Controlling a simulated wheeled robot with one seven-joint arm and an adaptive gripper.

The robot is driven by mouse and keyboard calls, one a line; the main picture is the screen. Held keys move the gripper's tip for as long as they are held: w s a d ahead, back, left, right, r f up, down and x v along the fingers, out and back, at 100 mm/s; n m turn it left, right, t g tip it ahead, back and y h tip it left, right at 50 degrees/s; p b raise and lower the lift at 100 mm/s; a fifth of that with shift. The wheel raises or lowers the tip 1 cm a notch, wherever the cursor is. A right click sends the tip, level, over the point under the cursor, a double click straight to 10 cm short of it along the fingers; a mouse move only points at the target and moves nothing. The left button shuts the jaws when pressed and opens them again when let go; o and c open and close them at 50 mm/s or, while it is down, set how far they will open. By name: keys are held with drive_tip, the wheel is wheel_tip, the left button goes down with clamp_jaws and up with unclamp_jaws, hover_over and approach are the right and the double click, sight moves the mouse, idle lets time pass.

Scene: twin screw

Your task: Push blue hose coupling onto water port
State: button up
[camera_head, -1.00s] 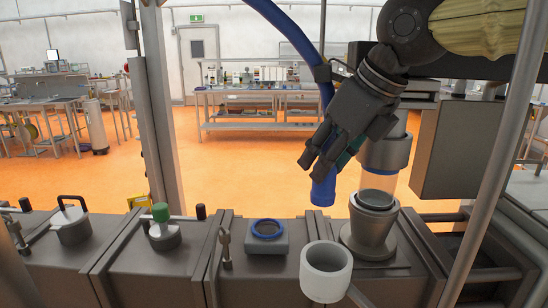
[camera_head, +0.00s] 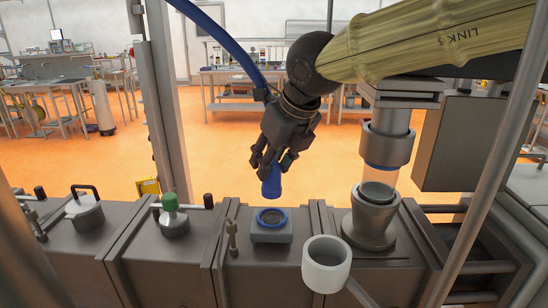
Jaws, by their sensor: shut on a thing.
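The blue hose coupling (camera_head: 271,184) hangs roughly upright at the end of the blue hose (camera_head: 222,38), which arcs in from the top left. My gripper (camera_head: 268,160) is shut around the coupling, and its fingers hide the coupling's upper part. The water port (camera_head: 271,219) is a square grey block with a blue ring and a dark opening on top. The coupling's lower end is just above the port, near its back edge in the picture. A small gap shows between them.
A white cup-like part (camera_head: 326,264) stands at the front right of the port. A metal funnel with a clear tube (camera_head: 371,218) is to the right. A grey lid with a green knob (camera_head: 174,216) and a clamp (camera_head: 232,236) are to the left. An upright post (camera_head: 490,150) crosses the right side.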

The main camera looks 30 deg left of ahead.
sight(272, 189)
drive_tip(key=shift+f+b, duration=2.4)
drive_tip(key=shift+f, duration=0.3)
drive_tip(key=shift+p, duration=1.05)
drive_tip(key=shift+f, duration=0.6)
drive_tip(key=o, duration=1)
drive_tip(key=v, duration=1.2)
drive_tip(key=shift+d, duration=0.1)
